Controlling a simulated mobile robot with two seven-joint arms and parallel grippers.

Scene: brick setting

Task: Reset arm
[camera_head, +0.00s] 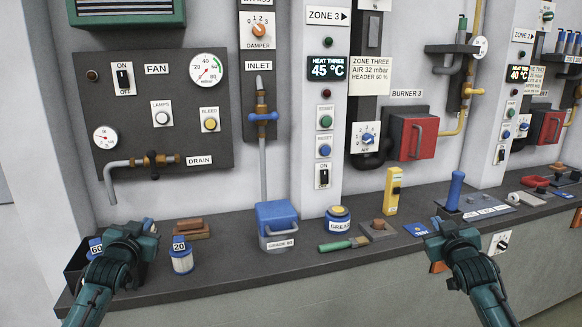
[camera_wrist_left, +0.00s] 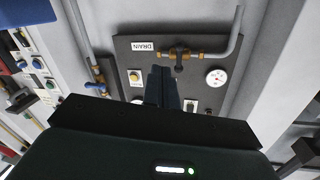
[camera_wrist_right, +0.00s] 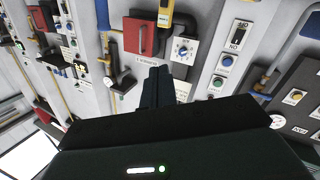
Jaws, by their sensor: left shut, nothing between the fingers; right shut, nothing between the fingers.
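My left gripper (camera_head: 146,226) is shut and empty, raised over the left end of the counter, below the drain pipe. In the left wrist view its closed fingers (camera_wrist_left: 162,86) show against the panel with the drain valve. My right gripper (camera_head: 440,225) is shut and empty, in front of the counter's edge right of the middle. In the right wrist view its closed fingers (camera_wrist_right: 157,86) show against the wall with the red burner box. Neither gripper visibly touches anything, though my left gripper overlaps the black bin in the head view.
Wall panels with knobs and pipes stand behind.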

